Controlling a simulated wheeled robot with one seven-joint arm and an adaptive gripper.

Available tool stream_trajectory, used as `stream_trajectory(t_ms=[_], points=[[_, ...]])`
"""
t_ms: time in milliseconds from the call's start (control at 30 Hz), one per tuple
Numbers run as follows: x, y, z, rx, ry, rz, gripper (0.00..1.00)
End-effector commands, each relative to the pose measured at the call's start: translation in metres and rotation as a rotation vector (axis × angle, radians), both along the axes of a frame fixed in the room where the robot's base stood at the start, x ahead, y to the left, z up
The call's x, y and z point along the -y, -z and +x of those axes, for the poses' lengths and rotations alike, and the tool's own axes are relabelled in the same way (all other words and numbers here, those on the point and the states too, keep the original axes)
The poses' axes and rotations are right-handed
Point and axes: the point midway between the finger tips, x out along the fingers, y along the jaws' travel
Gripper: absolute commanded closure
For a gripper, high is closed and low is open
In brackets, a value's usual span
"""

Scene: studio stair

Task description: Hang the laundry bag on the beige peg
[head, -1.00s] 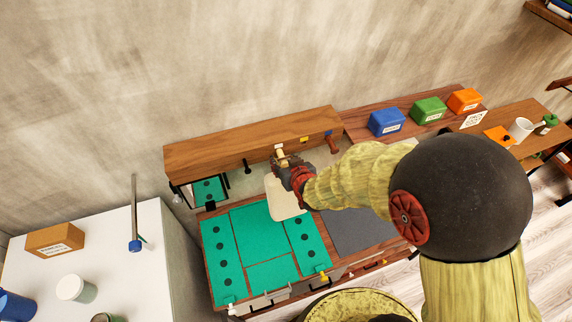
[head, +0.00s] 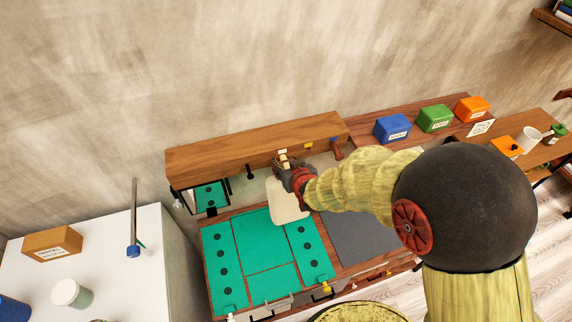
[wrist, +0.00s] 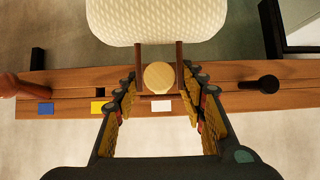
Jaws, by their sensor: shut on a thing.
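The cream laundry bag (head: 287,203) hangs below my gripper (head: 284,165) in the head view, in front of the wooden peg rail. In the wrist view its woven body (wrist: 157,20) is at the top, with two brown handle straps (wrist: 179,65) running toward my gripper (wrist: 161,92). My fingers are closed on the handle. The round beige peg (wrist: 158,77) shows between the two straps, above a white label (wrist: 161,105). The handle loop appears to surround the peg in this view; I cannot tell how far along it the loop lies.
The rail (wrist: 225,100) also carries a black peg (wrist: 260,84) and a brown peg (wrist: 12,85), with blue (wrist: 45,109) and yellow (wrist: 97,107) labels. Below is a bench with a green mat (head: 265,240). Blue, green and orange boxes (head: 434,118) stand on the right shelf.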

Motion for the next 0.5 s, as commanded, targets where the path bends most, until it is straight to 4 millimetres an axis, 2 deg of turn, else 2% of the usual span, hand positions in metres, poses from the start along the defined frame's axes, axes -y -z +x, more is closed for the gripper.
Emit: stream_trajectory(t_ms=[367,400,500], points=[[-0.0002,-0.0012,0.0006,0.002,0.0,0.001,0.97],[-0.0002,-0.0012,0.0006,0.002,0.0,0.001,0.57],[-0.0001,-0.001,0.0005,0.002,0.0,0.001,0.51]])
